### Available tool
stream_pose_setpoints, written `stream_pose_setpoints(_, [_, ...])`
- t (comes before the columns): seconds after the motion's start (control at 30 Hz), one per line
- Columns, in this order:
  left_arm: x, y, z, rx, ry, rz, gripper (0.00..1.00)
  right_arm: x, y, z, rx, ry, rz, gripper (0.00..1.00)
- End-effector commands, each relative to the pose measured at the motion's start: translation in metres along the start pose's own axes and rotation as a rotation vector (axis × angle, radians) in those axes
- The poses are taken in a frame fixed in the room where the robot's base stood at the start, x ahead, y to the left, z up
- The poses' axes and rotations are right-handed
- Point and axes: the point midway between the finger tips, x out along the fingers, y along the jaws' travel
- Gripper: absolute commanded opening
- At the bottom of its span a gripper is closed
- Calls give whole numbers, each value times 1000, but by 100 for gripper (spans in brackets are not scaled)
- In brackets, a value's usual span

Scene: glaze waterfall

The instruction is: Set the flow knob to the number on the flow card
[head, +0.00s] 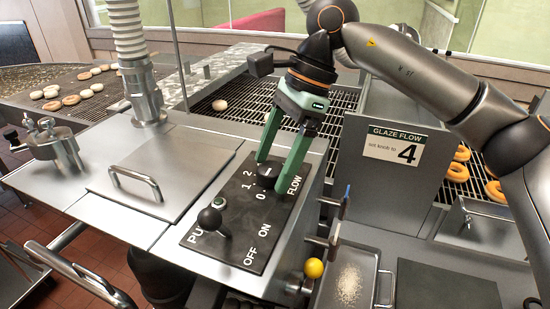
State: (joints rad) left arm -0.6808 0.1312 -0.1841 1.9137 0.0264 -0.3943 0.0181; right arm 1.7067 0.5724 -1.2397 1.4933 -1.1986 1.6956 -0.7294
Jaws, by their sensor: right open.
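The flow card (394,147) on a grey panel right of centre reads "GLAZE FLOW, set knob to 4". The flow knob (267,172) is a black knob on the dark control plate (213,240), beside the word FLOW. The numbers 0, 1 and 2 show on its left side; the rest of the scale is hidden behind my gripper. My right gripper (270,177) points down at the knob, its green fingers open and on either side of it. I cannot tell whether they touch it, nor where the knob points. My left gripper is not in view.
A black ball-topped lever (210,219) and a green button (219,199) sit on the same plate, near the gripper. A lidded steel surface (130,170) lies to the left. A yellow ball (314,268) and a tray (384,290) are at lower right.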

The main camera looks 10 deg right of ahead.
Motion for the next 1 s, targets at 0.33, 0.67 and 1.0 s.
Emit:
stream_pose_setpoints(0.33, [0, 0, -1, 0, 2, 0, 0, 0, 0, 0, 1, 0, 0, 69])
stream_pose_setpoints(0.67, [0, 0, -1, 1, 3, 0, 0, 0, 0, 0, 1, 0, 0, 32])
stream_pose_setpoints(1.0, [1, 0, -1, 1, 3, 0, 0, 0, 0, 0, 2, 0, 0, 3])
